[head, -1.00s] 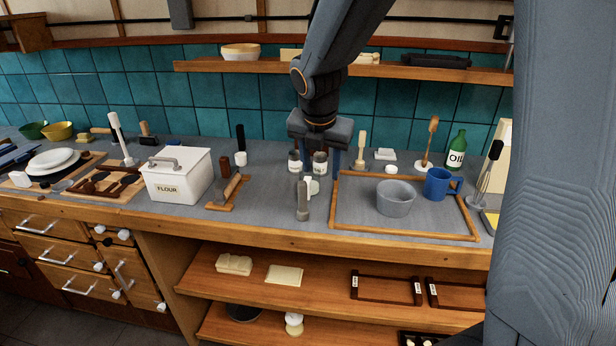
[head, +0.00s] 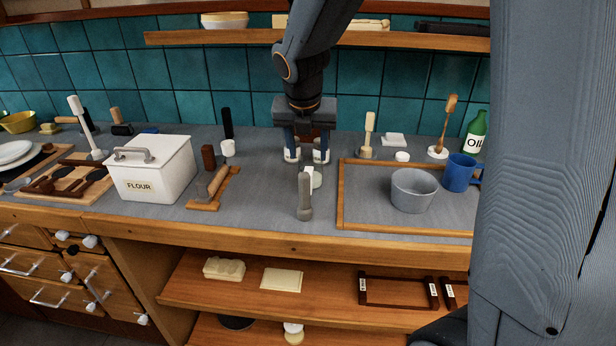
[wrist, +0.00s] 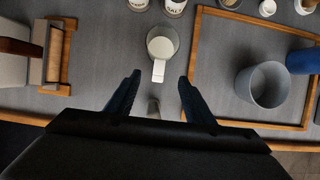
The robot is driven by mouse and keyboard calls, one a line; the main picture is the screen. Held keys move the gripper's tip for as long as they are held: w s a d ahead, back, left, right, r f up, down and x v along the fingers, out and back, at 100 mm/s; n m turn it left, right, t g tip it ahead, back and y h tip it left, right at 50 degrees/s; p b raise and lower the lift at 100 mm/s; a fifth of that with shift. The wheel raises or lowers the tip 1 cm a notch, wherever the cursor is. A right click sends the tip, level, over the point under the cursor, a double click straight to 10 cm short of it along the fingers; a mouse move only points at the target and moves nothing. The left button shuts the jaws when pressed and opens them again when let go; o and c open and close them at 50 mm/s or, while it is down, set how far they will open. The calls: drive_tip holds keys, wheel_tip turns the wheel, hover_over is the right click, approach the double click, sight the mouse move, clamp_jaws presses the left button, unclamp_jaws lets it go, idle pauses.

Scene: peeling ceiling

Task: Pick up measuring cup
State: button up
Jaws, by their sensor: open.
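The likely measuring cup is a small pale, translucent cup with a white handle. It stands on the grey counter, at the top centre of the wrist view (wrist: 162,42) and just behind a grey upright tool in the head view (head: 316,179). Its handle points toward my gripper in the wrist view. My gripper (head: 308,154) is open and empty, pointing down. In the wrist view its fingertips (wrist: 159,78) are spread on either side of the handle's line, apart from the cup. The grey tool (head: 304,197) partly hides the cup in the head view.
Two labelled jars (wrist: 156,5) stand behind the cup. A wood-framed tray to the right holds a grey bowl (head: 412,190) and a blue mug (head: 461,173). A white flour box (head: 150,170) and a wooden-handled tool (head: 213,187) are to the left.

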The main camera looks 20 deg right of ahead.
drive_tip(key=shift+x, duration=4.55)
drive_tip(key=shift+a, duration=0.15)
drive_tip(key=shift+c, duration=0.2)
clamp_jaws()
